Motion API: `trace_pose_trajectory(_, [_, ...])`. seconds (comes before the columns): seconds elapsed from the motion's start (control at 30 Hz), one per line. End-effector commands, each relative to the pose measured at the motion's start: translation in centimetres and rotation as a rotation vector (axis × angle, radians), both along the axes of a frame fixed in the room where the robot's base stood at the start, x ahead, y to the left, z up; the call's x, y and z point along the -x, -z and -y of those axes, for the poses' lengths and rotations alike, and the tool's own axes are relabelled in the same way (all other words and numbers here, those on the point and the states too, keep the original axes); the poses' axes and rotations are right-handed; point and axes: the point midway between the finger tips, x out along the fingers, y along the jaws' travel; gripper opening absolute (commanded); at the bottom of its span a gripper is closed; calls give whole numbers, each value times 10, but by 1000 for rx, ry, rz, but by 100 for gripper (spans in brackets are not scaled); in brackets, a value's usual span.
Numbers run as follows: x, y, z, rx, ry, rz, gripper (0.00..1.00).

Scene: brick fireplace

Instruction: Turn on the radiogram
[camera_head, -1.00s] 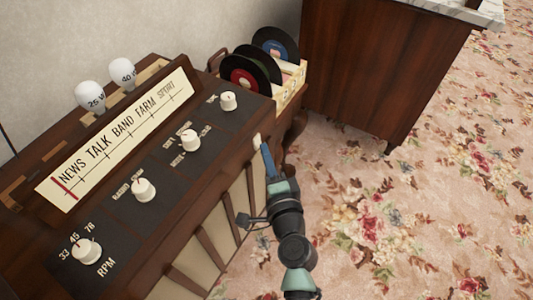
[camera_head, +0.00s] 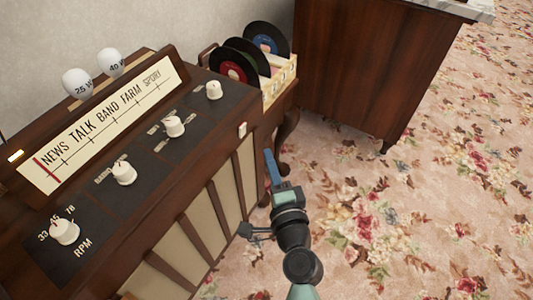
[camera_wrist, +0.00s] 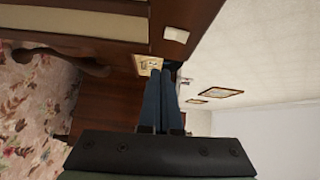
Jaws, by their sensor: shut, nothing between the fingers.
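The radiogram (camera_head: 140,200) is a dark wooden cabinet with a slanted black panel, white knobs and a cream dial strip (camera_head: 95,125). A small white switch (camera_head: 242,130) sits near the panel's right front edge. It also shows in the wrist view (camera_wrist: 176,34). A small indicator (camera_head: 15,156) at the radiogram's left end glows bright. My gripper (camera_head: 268,153) has blue fingers, closed together and empty, just right of the cabinet's front and apart from the switch. In the wrist view the closed fingers (camera_wrist: 168,75) point toward the record box, below the switch.
Two white bulbs (camera_head: 77,84) stand behind the dial. A box of records (camera_head: 279,84) is at the radiogram's right end. A dark wooden cabinet (camera_head: 365,65) with a marble top stands behind right. The floral carpet (camera_head: 430,190) is clear at right.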

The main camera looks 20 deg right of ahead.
Motion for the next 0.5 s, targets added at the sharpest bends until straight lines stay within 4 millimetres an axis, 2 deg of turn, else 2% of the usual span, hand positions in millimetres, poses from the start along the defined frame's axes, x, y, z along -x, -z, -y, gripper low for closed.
trace_pose_trajectory(0.03, [12, 4, -2, -2, -1, -3, 0])
trace_pose_trajectory(0.2, [44, 6, -6, 0, -1, -3, 0])
trace_pose_trajectory(0.33, [62, 7, -8, 0, 0, -1, 0])
trace_pose_trajectory(0.5, [75, 7, -10, 0, -1, -1, 0])
